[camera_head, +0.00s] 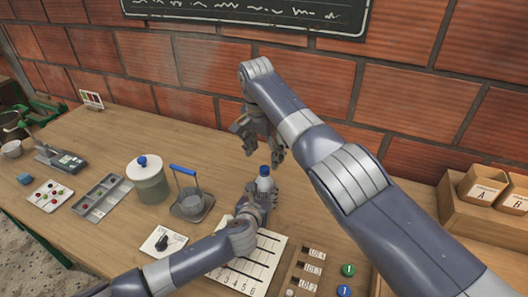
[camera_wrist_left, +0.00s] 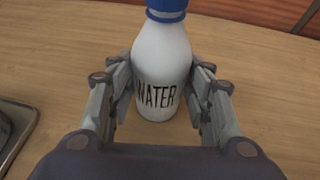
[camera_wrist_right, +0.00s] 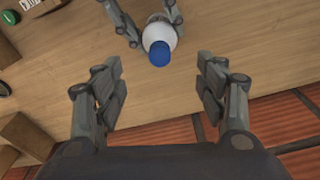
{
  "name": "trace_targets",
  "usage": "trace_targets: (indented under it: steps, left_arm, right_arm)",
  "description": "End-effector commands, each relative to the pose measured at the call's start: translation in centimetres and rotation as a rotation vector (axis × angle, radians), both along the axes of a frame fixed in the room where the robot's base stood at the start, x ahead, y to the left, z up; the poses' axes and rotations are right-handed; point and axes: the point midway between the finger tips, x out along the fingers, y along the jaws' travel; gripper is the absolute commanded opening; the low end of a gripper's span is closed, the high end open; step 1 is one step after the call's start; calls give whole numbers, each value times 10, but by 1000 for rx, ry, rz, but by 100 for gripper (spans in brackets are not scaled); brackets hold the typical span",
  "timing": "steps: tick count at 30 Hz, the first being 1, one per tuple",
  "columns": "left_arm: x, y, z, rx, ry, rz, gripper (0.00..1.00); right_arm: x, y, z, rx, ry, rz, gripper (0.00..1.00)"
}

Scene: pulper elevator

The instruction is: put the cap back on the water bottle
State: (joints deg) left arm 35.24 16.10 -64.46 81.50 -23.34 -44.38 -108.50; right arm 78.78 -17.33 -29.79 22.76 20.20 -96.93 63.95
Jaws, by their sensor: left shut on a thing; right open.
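The white water bottle (camera_head: 263,184), lettered WATER, stands upright on the wooden table. A blue cap (camera_head: 264,170) sits on top of its neck; it also shows in the left wrist view (camera_wrist_left: 167,10) and from above in the right wrist view (camera_wrist_right: 159,54). I cannot tell whether it is screwed tight. My left gripper (camera_wrist_left: 162,88) is shut on the bottle's body, one finger on each side. My right gripper (camera_wrist_right: 160,88) is open and empty. It hangs above and slightly behind the bottle, apart from the cap.
A lined number board (camera_head: 255,262) lies in front, partly under my left arm. Wooden boxes (camera_head: 484,187) stand at the right. The brick wall (camera_head: 200,70) rises close behind.

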Motion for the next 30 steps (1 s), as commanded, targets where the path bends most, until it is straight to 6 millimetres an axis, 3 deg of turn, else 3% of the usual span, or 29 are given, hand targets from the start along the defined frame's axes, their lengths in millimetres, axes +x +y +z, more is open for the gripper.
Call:
trace_targets:
  steps: [4, 8, 15, 21, 30]
  left_arm:
    - [-1, 0, -2, 0, 3, -1, 0]
    - [-1, 0, -2, 0, 3, -1, 0]
    - [-1, 0, -2, 0, 3, -1, 0]
    - [-1, 0, -2, 0, 3, -1, 0]
    - [-1, 0, -2, 0, 3, -1, 0]
  right_arm:
    - [0, 1, 4, 1, -1, 0, 66]
    - [-1, 2, 22, 1, -3, 0, 66]
    - [-6, 6, 74, 1, -4, 0, 66]
    - [-10, 8, 106, 0, -1, -1, 66]
    - [-11, 9, 119, -1, 1, 0, 66]
